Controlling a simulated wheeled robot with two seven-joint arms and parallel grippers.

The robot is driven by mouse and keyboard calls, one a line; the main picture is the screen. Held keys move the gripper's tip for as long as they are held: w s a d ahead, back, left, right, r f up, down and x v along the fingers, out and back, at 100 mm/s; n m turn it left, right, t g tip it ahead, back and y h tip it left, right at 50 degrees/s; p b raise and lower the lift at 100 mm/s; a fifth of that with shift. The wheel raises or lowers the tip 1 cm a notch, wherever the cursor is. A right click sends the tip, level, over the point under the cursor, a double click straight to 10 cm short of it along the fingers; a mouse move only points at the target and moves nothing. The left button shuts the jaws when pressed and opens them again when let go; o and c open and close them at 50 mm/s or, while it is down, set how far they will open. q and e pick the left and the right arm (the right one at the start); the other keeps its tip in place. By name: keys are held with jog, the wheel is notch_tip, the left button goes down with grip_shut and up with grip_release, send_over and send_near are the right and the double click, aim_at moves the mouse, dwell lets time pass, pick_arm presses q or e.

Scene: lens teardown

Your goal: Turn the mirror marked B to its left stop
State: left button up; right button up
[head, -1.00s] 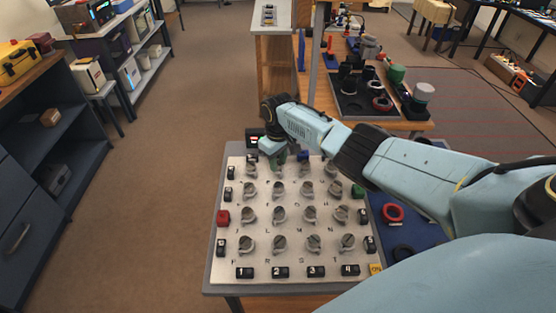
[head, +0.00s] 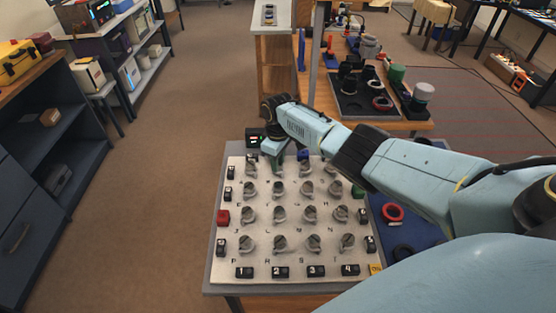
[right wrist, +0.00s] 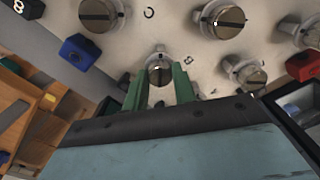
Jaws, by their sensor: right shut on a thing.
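A pale panel (head: 262,216) carries rows of grey slotted knobs with small letters beneath them. My right gripper (head: 274,164) reaches over the panel's far edge, at the second knob from the left in the far row. In the right wrist view its two green fingers stand on either side of a round slotted knob (right wrist: 158,70), shut on it. The gripper mostly hides this knob in the head view. My left gripper is out of view.
A small display (head: 256,138) stands behind the panel. A blue button (right wrist: 80,51) and a red button (right wrist: 303,66) flank the gripper. Neighbouring knobs (right wrist: 222,18) stand close by. A blue mat (head: 420,232) with a red ring (head: 392,213) lies right of the panel.

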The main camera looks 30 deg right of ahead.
jog(key=o, duration=1)
notch_tip(320, 180, up, 14)
jog(key=p, duration=0.2)
jog(key=shift+f+p, duration=0.25)
jog(key=shift+p, duration=0.15)
